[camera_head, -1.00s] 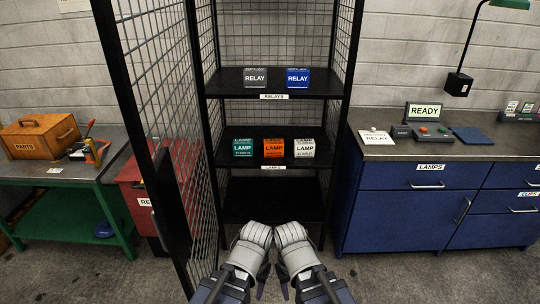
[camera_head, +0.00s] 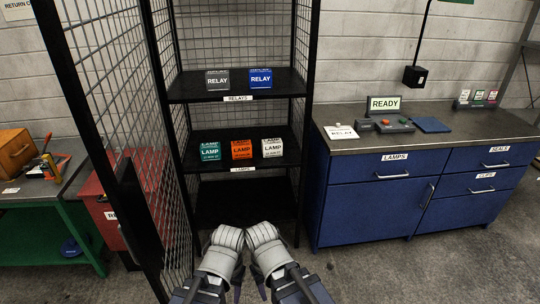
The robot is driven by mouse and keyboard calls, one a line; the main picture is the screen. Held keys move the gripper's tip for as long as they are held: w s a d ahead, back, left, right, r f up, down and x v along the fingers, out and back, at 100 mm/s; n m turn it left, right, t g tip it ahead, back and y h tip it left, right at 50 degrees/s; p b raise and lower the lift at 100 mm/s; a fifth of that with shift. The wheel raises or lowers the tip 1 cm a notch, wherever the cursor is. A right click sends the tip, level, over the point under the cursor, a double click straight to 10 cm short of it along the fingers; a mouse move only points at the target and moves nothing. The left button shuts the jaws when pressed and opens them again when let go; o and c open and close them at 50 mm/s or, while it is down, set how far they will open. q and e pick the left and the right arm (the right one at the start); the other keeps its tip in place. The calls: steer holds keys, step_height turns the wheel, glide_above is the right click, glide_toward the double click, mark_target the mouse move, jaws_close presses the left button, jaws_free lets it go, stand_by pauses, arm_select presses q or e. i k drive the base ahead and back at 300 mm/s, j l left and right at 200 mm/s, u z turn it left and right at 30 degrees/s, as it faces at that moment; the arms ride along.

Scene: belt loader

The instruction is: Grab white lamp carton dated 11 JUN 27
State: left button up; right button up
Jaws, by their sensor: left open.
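A white lamp carton (camera_head: 272,148) stands at the right end of the row on the middle shelf of the mesh cage. An orange lamp carton (camera_head: 242,149) and a teal lamp carton (camera_head: 210,151) stand to its left. The date print on the cartons is too small to read surely. My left gripper (camera_head: 236,290) is low in the view, in front of the cage, apart from the cartons, open and empty. My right gripper (camera_head: 264,290) is beside it; its fingers are too small and dark to judge.
The cage door (camera_head: 112,150) stands open at the left. A grey relay carton (camera_head: 218,80) and a blue relay carton (camera_head: 260,78) stand on the upper shelf (camera_head: 190,94). A blue cabinet (camera_head: 362,212) is at the right. A red cabinet (camera_head: 100,207) is behind the door.

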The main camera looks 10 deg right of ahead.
mark_target(271, 147)
steer(key=i+l, duration=0.2)
steer(key=i, duration=0.25)
steer(key=i+l, duration=0.25)
steer(key=i, duration=0.25)
steer(key=i+l, duration=0.2)
steer(key=i, duration=0.25)
steer(key=i+l, duration=0.2)
steer(key=i, duration=0.25)
